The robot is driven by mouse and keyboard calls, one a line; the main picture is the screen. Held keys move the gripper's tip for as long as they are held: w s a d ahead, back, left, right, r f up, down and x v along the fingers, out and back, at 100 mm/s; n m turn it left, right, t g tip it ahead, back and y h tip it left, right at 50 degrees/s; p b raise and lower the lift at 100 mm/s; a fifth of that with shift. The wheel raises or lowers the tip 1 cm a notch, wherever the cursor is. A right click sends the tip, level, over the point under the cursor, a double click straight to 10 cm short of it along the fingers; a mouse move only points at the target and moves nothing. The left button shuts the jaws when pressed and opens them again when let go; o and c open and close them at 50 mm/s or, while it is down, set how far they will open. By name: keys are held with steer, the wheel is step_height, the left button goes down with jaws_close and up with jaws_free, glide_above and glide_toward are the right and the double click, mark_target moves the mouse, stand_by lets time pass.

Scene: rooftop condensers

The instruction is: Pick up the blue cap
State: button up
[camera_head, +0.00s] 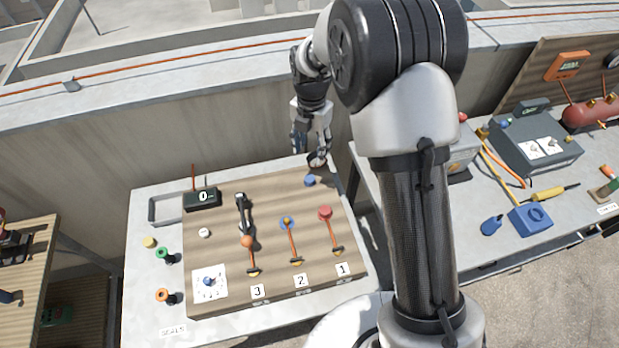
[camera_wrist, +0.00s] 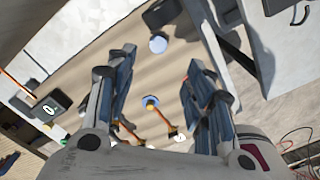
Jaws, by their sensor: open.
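The blue cap (camera_head: 310,181) lies on the far right part of the wooden board (camera_head: 220,270) in the head view. In the wrist view a pale blue disc, which looks like the same cap (camera_wrist: 158,44), shows between and just beyond the fingertips. My gripper (camera_head: 309,155) points down close above and behind the cap, its fingers open and empty. Both fingers of my gripper (camera_wrist: 158,62) stand wide apart in the wrist view. I cannot tell the exact height of the fingertips over the cap.
Several levers stand on the board, with a red knob (camera_head: 325,212), a blue disc (camera_head: 287,223) and an orange ball (camera_head: 246,241). A black display (camera_head: 202,198) reads 0. A concrete wall (camera_head: 100,150) rises behind. Another bench (camera_head: 480,245) with instruments stands right.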

steer(key=b, duration=0.2)
glide_above(309, 178)
steer(key=f, duration=0.7)
steer(key=shift+w+d+f, duration=0.15)
steer(key=shift+d+f, duration=0.15)
steer(key=shift+f, duration=0.1)
steer(key=f, duration=0.3)
steer(key=f+b, duration=0.1)
steer(key=f, duration=0.1)
steer(key=shift+a+f, duration=0.1)
steer(key=shift+a, duration=0.15)
steer(key=shift+s, duration=0.2)
steer(key=c, duration=0.8)
